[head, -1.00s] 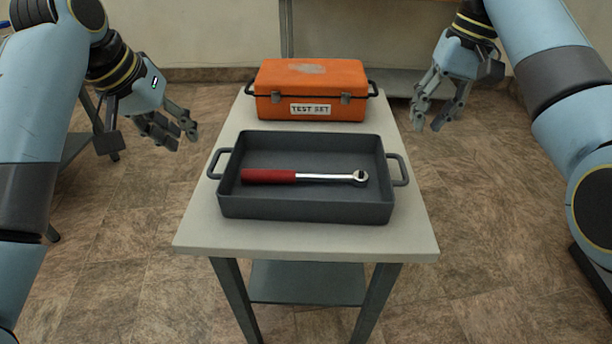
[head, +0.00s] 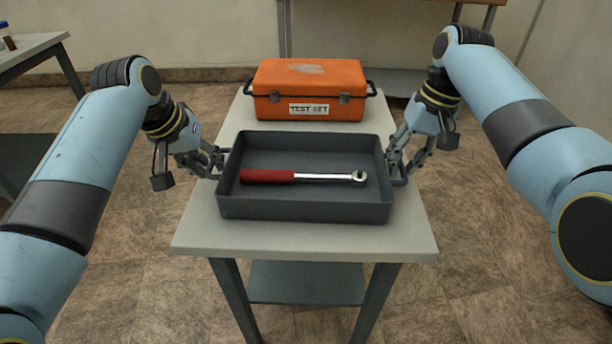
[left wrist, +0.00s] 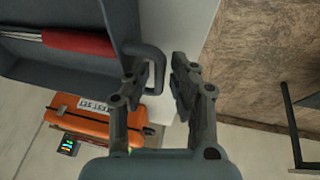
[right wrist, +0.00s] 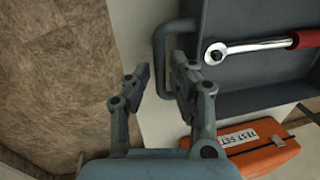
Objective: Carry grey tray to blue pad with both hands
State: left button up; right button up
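The grey tray (head: 305,208) rests on the light table and holds a red-handled ratchet wrench (head: 300,177). My left gripper (head: 214,163) is at the tray's left handle; in the left wrist view its fingers (left wrist: 162,75) are apart, with the handle (left wrist: 157,62) close to the gap. My right gripper (head: 401,163) is at the right handle; in the right wrist view its fingers (right wrist: 161,72) are apart, with the handle (right wrist: 160,60) around the gap between them. I see no blue pad in any view.
An orange TEST SET case (head: 310,90) stands on the table (head: 300,238) just behind the tray. Another table (head: 30,50) is at the far left and a bench at the back. The floor around the table looks clear.

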pick_arm(q)
jog(key=shift+f, duration=0.25)
pick_arm(e)
jog(key=shift+f, duration=0.2)
pick_arm(q)
grip_shut()
pick_arm(e)
grip_shut()
pick_arm(q)
jog(key=shift+w+d+r, duration=0.1)
pick_arm(e)
jog(key=shift+a+r, duration=0.1)
